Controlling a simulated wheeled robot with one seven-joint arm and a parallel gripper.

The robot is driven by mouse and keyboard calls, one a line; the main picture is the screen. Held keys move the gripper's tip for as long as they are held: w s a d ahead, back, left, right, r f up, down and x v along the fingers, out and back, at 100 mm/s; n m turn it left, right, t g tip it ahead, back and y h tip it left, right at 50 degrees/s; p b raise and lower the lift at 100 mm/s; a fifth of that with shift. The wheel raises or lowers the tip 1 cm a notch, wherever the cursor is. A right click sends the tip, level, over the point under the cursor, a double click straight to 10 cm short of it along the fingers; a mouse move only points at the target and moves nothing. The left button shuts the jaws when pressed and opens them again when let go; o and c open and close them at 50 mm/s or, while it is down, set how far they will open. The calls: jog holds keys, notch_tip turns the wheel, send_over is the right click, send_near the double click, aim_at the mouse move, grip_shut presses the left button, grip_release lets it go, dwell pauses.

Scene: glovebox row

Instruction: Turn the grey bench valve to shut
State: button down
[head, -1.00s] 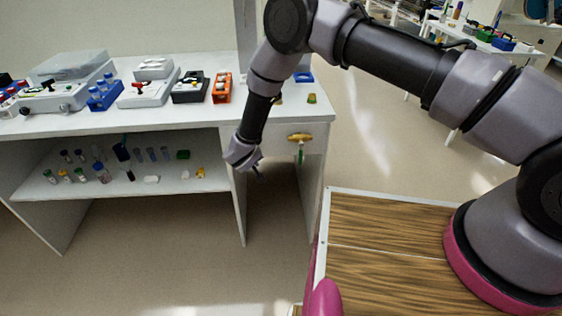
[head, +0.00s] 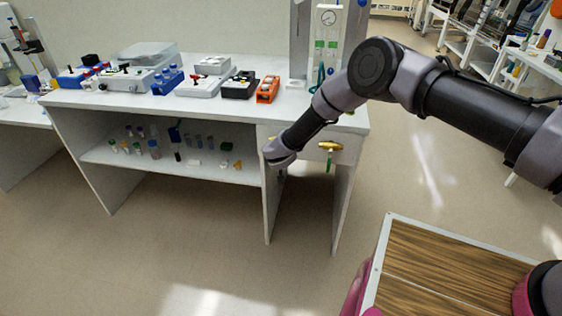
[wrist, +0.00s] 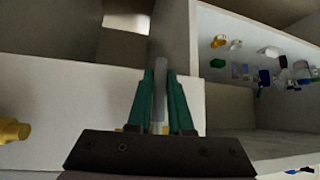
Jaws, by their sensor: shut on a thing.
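My gripper (head: 281,164) is at the front of the bench's right-hand panel, beside an upright panel edge. In the wrist view its two green fingers (wrist: 160,105) are shut on a narrow grey bar, the grey valve handle (wrist: 159,70), which runs lengthwise between them. The handle's far end sticks out past the fingertips. In the head view my wrist hides the handle and most of the valve body. A second valve, brass with a green handle (head: 330,160) hanging down, is just to the right on the same panel.
The bench top (head: 215,107) carries several devices, including an orange one (head: 268,90). A shelf (head: 200,172) with small vials and bottles lies left of my gripper. A gauge panel (head: 328,40) stands behind. The floor (head: 190,240) in front is clear.

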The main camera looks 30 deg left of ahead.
jog(key=c, duration=0.8)
grip_release()
jog(key=shift+c, duration=0.2)
jog(key=v, duration=1)
jog(key=shift+s+d+r, duration=0.15)
jog(key=shift+s+r, duration=0.1)
jog(key=shift+r, duration=0.05)
